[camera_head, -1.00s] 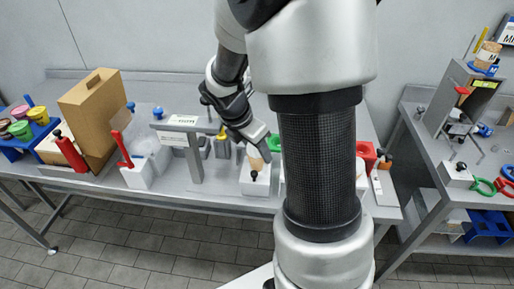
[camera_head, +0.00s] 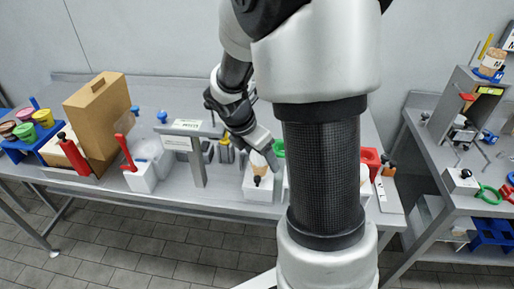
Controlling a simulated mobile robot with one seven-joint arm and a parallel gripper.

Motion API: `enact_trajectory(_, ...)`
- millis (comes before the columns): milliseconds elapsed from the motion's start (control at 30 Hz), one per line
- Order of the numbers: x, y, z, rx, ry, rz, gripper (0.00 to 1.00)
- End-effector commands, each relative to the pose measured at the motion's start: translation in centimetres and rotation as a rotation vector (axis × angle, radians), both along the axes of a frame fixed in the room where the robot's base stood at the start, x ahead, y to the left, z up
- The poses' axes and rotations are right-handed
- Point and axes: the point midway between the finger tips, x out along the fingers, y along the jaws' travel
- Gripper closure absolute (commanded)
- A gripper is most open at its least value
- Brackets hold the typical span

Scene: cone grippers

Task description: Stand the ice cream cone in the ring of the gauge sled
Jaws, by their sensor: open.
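My gripper (camera_head: 262,146) reaches down over the back table, with its fingers open just above and beside a small tan cone-like piece (camera_head: 258,160). This piece sits at a white block with a black knob on its front. I cannot tell whether the fingers touch it, and it is too small to be sure it is the ice cream cone. A green ring-like part (camera_head: 278,148) shows just right of the gripper, partly hidden by my arm. On the right table lie a green ring (camera_head: 487,194) and a red ring; which belongs to the gauge sled is unclear.
A grey stand with a labelled bar (camera_head: 198,160) rises left of the gripper. Further left are a white block with a red handle (camera_head: 140,176), a cardboard box (camera_head: 97,115) and a blue rack of coloured tubs (camera_head: 28,146). A red block (camera_head: 371,160) is right of my arm.

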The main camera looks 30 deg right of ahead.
Motion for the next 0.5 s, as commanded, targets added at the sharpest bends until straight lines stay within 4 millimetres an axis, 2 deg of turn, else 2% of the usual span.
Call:
enact_trajectory(167, -0.1, 0.8, 2.3, 0.000, -0.005, 0.001, 0.32)
enact_trajectory(500, -1.0, 3.9, 10.0, 0.000, -0.008, 0.003, 0.32)
